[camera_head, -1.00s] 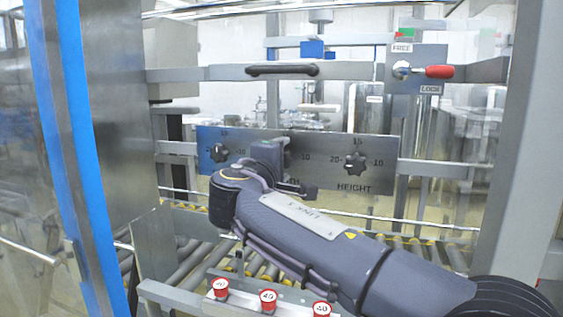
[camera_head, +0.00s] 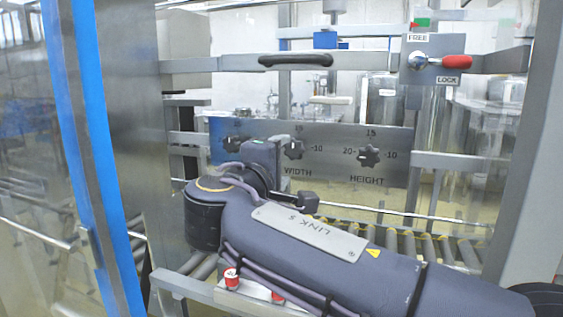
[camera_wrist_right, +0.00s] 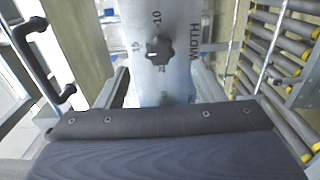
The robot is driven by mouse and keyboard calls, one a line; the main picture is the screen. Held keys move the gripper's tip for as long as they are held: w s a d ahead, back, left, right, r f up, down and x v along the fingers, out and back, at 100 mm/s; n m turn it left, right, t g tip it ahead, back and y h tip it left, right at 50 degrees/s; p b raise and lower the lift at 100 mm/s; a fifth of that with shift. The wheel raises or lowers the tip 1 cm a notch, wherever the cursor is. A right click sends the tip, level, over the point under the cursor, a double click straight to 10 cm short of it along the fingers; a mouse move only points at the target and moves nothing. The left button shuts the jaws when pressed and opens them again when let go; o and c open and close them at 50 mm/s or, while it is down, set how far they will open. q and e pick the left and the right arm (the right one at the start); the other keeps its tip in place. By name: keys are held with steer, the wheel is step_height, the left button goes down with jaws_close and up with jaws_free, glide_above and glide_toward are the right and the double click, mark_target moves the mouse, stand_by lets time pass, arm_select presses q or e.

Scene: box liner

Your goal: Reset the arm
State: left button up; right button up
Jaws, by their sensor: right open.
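My right arm (camera_head: 330,250) comes in from the lower right in the head view. Its right gripper (camera_head: 262,158) is in front of the knob panel, facing away, with its fingers mostly hidden. In the right wrist view the gripper (camera_wrist_right: 160,88) is open and empty, its two fingers apart on either side of the black WIDTH knob (camera_wrist_right: 159,50). In the head view the WIDTH knob (camera_head: 293,148) shows just right of the gripper, and the HEIGHT knob (camera_head: 369,155) is farther right. I cannot tell the gap between gripper and panel. My left gripper is not in view.
A black handle (camera_head: 295,60) sits on the bar above the panel (camera_head: 330,155). A red-handled lever (camera_head: 455,62) is at upper right. Red buttons (camera_head: 232,278) are below my arm, partly hidden. Rollers (camera_head: 430,245) lie behind it. A blue post (camera_head: 85,130) stands left.

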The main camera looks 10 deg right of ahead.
steer(key=s+d+f+m+g+y, duration=0.2)
steer(key=s+d+f+g+y, duration=0.15)
steer(key=d+f, duration=0.5)
steer(key=s+d+f+m+g+y, duration=0.15)
steer(key=s+d+f+g, duration=0.35)
steer(key=f, duration=0.6)
steer(key=s+a+f+m+y, duration=0.3)
steer(key=s+f+m+y, duration=0.15)
steer(key=s+f, duration=0.45)
steer(key=s+a+f+m+y, duration=0.2)
steer(key=s+f+m+y, duration=0.4)
steer(key=s, duration=0.5)
step_height(320, 180, up, 17)
steer(key=n+h+p, duration=0.1)
steer(key=p, duration=1.6)
steer(key=shift+a+f+g+h+p, duration=0.15)
steer(key=shift+a+g+h+p, duration=0.2)
steer(key=shift+g, duration=0.1)
